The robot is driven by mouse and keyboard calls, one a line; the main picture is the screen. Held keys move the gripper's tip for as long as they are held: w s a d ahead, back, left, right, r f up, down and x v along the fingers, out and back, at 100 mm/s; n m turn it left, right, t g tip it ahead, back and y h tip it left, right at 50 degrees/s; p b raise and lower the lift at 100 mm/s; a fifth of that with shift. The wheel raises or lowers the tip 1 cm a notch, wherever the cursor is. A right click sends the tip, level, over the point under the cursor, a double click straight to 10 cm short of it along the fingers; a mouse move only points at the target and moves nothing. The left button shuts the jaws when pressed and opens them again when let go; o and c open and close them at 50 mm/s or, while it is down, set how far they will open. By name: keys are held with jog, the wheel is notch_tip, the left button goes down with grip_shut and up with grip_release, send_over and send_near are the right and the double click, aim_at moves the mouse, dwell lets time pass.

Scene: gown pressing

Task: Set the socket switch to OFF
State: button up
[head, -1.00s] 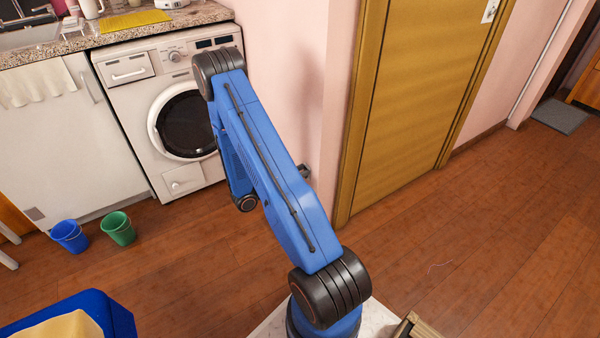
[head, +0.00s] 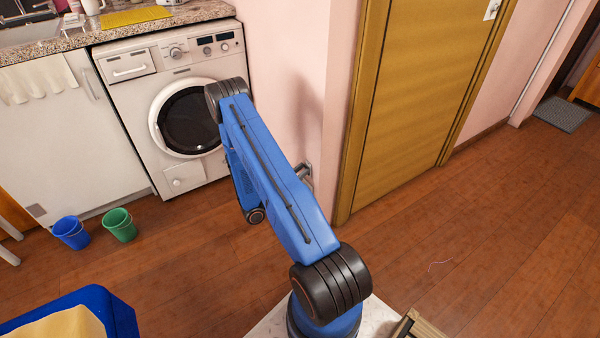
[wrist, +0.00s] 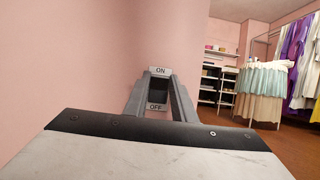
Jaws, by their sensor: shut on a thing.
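The socket switch (wrist: 157,95) is on the pink wall in the wrist view, with a white ON label above and a white OFF label below. Its dark middle shows between the fingers of my gripper (wrist: 160,82). The two grey fingers reach up on both sides of it and are shut on it. Whether its lever stands at ON or OFF cannot be told. In the head view the switch is not clearly seen; grey parts show by the wall corner, just right of my blue arm.
A washing machine (head: 185,115) stands at the back left, with a blue bucket (head: 70,232) and a green bucket (head: 120,225) on the floor. A wooden door (head: 415,100) is to the right. Hanging clothes (wrist: 265,85) show in the wrist view.

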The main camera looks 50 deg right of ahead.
jog(key=o, duration=1.1)
jog(key=shift+c, duration=0.2)
jog(key=shift+a, duration=0.1)
jog(key=v, duration=1.7)
jog(key=shift+a, duration=0.2)
